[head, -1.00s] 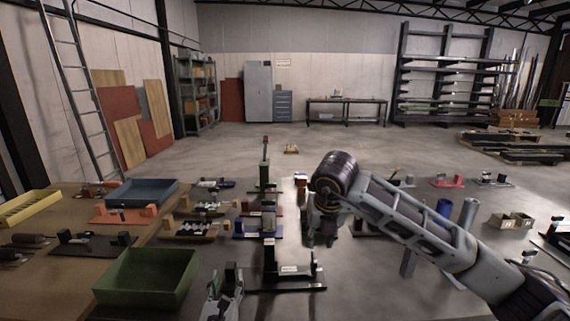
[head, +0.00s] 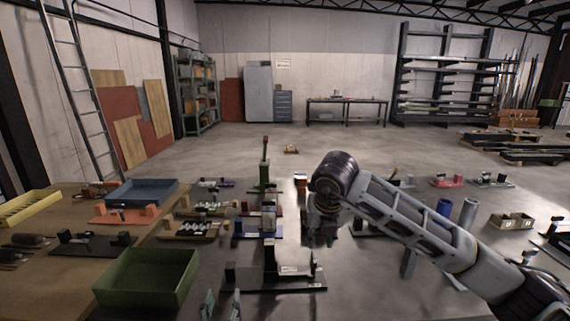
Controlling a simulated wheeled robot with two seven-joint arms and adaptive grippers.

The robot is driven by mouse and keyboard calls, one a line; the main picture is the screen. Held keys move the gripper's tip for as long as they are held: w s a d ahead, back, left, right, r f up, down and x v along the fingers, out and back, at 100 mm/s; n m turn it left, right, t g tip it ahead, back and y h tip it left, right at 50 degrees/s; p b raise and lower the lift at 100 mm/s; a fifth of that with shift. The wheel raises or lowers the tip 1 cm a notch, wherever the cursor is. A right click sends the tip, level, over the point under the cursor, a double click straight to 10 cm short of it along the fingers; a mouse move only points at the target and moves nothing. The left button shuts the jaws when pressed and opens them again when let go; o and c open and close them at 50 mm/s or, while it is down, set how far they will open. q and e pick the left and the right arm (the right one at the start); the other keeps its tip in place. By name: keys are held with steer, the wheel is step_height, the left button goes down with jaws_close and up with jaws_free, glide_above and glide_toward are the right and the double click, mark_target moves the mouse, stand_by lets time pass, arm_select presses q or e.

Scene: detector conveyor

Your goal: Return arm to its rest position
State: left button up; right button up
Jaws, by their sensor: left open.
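My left gripper (head: 222,305) shows only as two fingertips at the bottom edge, below the black stand and right of the green tray. The fingers are apart and nothing shows between them. The rest of my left arm is out of view. My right arm (head: 410,218) comes in from the right and bends at a dark joint. My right gripper (head: 322,236) hangs below that joint, pointing down, right of the black stand. Its fingers are small and dark, and I cannot tell if they are open.
A green tray (head: 148,277), a blue tray (head: 142,193) and a yellow tray (head: 28,207) are on the left. A black stand (head: 275,277) is in the middle, with several small fixtures behind it. A blue cylinder (head: 444,207) is beyond my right arm. Open floor lies behind.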

arm_select(q)
steer(key=shift+r, duration=0.15)
arm_select(e)
steer(key=shift+r, duration=0.15)
arm_select(q)
step_height(320, 180, up, 9)
steer(key=p, duration=0.9)
arm_select(e)
step_height(320, 180, up, 9)
arm_select(q)
steer(key=shift+r+p, duration=0.4)
steer(key=shift+p, duration=0.15)
arm_select(e)
steer(key=shift+r, duration=0.4)
